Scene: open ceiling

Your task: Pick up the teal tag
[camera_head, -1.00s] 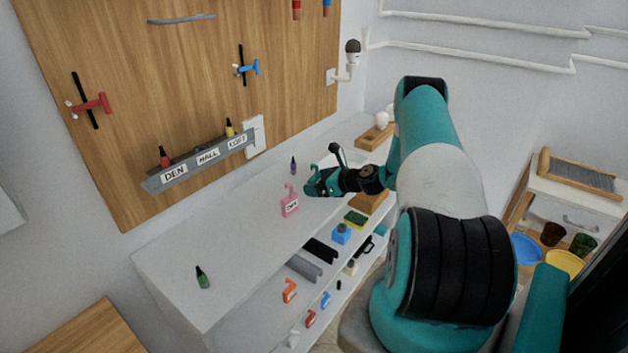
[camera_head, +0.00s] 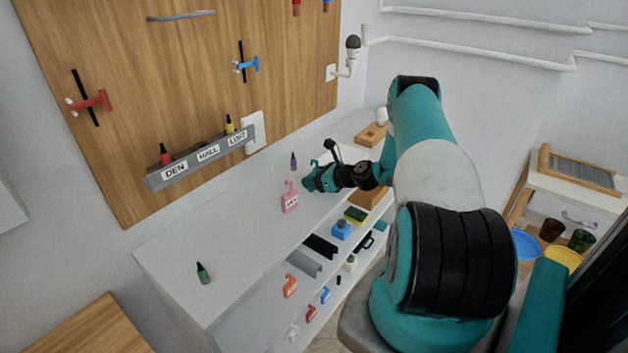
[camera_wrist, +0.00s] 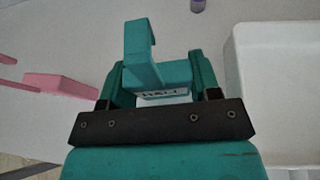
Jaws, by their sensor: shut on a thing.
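The teal tag (camera_wrist: 141,58) has a hooked top and a white label reading HALL. In the wrist view it sits between the two teal fingers of my gripper (camera_wrist: 160,82), which is shut on it. In the head view my gripper (camera_head: 316,178) is over the white counter, to the right of the pink tag (camera_head: 289,198). The tag is hard to tell from the teal fingers there. I cannot tell whether the tag still touches the counter.
The pink tag also shows at the left in the wrist view (camera_wrist: 60,84), close to the fingers. A white tray (camera_wrist: 236,90) is close on the right. A purple bottle (camera_head: 293,162) stands behind. A labelled rack (camera_head: 205,163) hangs on the wooden board. The counter's left part is mostly clear.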

